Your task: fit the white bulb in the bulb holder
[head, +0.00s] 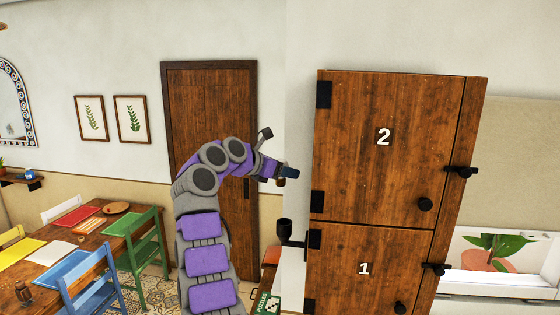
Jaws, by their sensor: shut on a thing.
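The bulb holder (284,227) is a small black cup on a bracket, fixed beside the left edge of the wooden cabinet with its mouth upward. My gripper (285,172) is at the end of my purple and grey arm, a little above the holder and apart from it. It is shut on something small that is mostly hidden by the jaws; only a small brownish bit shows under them. I cannot make out a white bulb in this view.
A wooden cabinet (385,150) with doors marked 2 and 1 stands just right of the holder, with black hinges and knobs. A wooden door (212,110) is behind my arm. A dining table (75,262) with chairs is at left. The wall above my gripper is clear.

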